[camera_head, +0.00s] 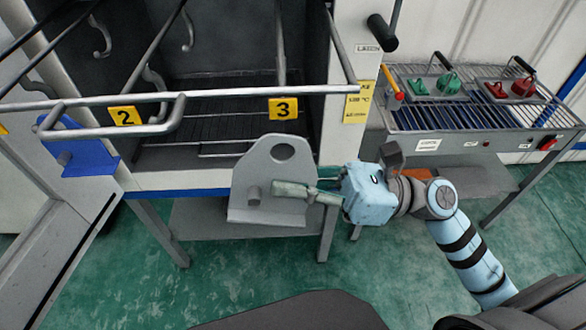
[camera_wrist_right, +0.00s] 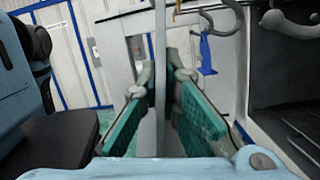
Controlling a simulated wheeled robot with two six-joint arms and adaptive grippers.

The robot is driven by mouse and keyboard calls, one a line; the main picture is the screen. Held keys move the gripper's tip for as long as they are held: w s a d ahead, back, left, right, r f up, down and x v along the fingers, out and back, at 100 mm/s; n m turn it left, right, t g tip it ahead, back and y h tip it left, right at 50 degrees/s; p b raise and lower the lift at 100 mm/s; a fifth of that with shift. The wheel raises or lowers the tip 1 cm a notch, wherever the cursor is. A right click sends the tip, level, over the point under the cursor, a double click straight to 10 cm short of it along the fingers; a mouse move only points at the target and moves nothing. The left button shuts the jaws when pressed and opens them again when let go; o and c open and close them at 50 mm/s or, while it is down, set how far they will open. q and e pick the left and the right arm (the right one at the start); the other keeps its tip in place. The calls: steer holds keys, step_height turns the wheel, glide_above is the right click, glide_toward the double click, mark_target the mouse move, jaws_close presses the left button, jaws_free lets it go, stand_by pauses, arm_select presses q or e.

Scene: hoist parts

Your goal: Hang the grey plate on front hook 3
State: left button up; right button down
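The grey plate (camera_head: 262,165), with a round hole near its top and a stub on its face, hangs upright in front of the rack in the head view. My right gripper (camera_head: 283,191) is shut on its right side. In the right wrist view the plate (camera_wrist_right: 160,85) is seen edge-on between the green finger pads of the right gripper (camera_wrist_right: 161,108). The yellow label 3 (camera_head: 283,108) sits on the rack's front bar, above and behind the plate; the hook belonging to it is not clearly visible. My left gripper is out of view.
The label 2 (camera_head: 124,116) is left on the same bar, near a protruding rod loop (camera_head: 110,131). A blue part (camera_head: 82,148) is at the rack's left. More hooks (camera_head: 100,38) are inside. A side table (camera_head: 480,108) with red and green items stands right.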

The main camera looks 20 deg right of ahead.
steer(key=shift+w+d+f, duration=0.1)
steer(key=shift+w+d, duration=0.1)
steer(key=shift+w, duration=0.25)
steer(key=shift+w+d+f, duration=0.1)
steer(key=shift+w+d, duration=0.1)
steer(key=shift+w, duration=0.2)
steer(key=w+d+f+b, duration=0.1)
steer(key=w+b, duration=0.2)
steer(key=w, duration=0.2)
steer(key=w+d+f+b, duration=0.1)
steer(key=w+b, duration=0.2)
steer(key=w, duration=0.2)
steer(key=shift+w+d+f, duration=0.15)
steer(key=shift+d+f, duration=0.1)
steer(key=shift+f, duration=0.05)
steer(key=shift+r, duration=0.1)
stand_by(0.5)
steer(key=shift+f+b, duration=0.5)
steer(key=shift+b, duration=0.25)
